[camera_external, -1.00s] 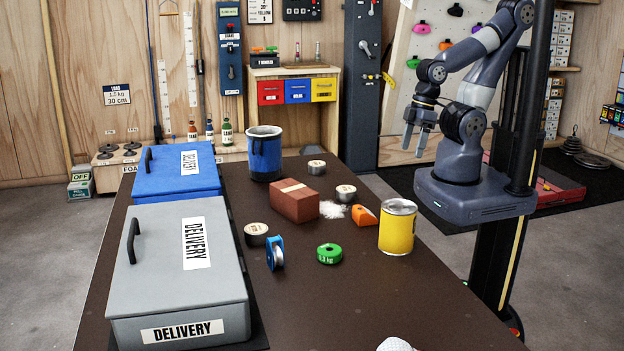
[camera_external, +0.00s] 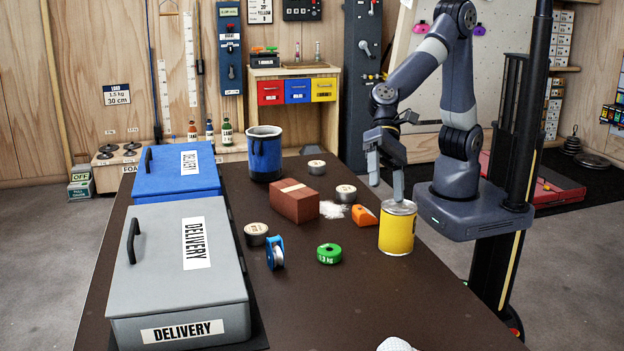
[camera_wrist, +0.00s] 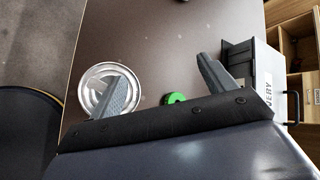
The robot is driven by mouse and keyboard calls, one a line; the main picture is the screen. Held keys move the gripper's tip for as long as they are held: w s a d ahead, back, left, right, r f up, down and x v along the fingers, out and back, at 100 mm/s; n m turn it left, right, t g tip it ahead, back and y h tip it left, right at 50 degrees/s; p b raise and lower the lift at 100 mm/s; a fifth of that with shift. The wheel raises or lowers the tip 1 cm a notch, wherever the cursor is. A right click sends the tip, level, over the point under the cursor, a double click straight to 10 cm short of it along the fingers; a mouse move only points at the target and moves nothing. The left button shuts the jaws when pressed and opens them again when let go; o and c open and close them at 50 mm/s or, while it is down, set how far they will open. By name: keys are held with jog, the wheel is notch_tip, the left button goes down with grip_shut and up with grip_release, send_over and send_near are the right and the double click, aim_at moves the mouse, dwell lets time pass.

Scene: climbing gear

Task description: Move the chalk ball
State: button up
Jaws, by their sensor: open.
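A white, rounded, textured object (camera_external: 396,344), which looks like the chalk ball, lies at the near edge of the dark table. The bottom of the external view cuts off most of it, and I do not make it out in the wrist view. My gripper (camera_external: 386,182) is open and empty, with its fingers pointing down, above the right side of the table by the yellow can (camera_external: 397,236). In the wrist view my gripper (camera_wrist: 162,72) shows its two fingers spread wide, one overlapping the can's metal lid (camera_wrist: 92,92).
A grey delivery box (camera_external: 150,245) and a blue delivery box (camera_external: 160,176) stand on the left. A brick (camera_external: 294,206), blue pot (camera_external: 265,160), orange wedge (camera_external: 364,216), green weight (camera_external: 329,254), blue pulley (camera_external: 274,252) and several tins occupy the table. Its near middle is clear.

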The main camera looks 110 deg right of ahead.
aim_at(350, 288)
jog(key=w+a+f+m+y+b, duration=0.1)
jog(key=w+a+f+m, duration=0.2)
jog(key=a, duration=0.4)
jog(key=w+a+f+m+y+b, duration=0.1)
jog(key=w+a+f+m, duration=0.1)
jog(key=a, duration=0.5)
jog(key=w+a+f+m+y+b, duration=0.2)
jog(key=w+a+f+m, duration=0.1)
jog(key=a+f+m, duration=0.2)
jog(key=shift+w+a+f+t, duration=0.15)
jog(key=shift+w+a+t, duration=0.05)
jog(key=shift+a, duration=0.35)
jog(key=shift+w+a+f+t, duration=0.1)
jog(key=shift+w+a+t, duration=0.1)
jog(key=shift+a, duration=0.35)
jog(key=p+x, duration=0.2)
jog(key=x, duration=0.8)
jog(key=shift+a+f, duration=0.25)
jog(key=shift+a, duration=0.05)
jog(key=shift+c, duration=0.5)
jog(key=c, duration=1)
jog(key=shift+o, duration=0.2)
jog(key=shift+w+d+f+b, duration=0.1)
jog(key=shift+d+b, duration=0.4)
jog(key=shift+d, duration=0.05)
jog(key=d+b, duration=0.7)
jog(key=d, duration=1.2)
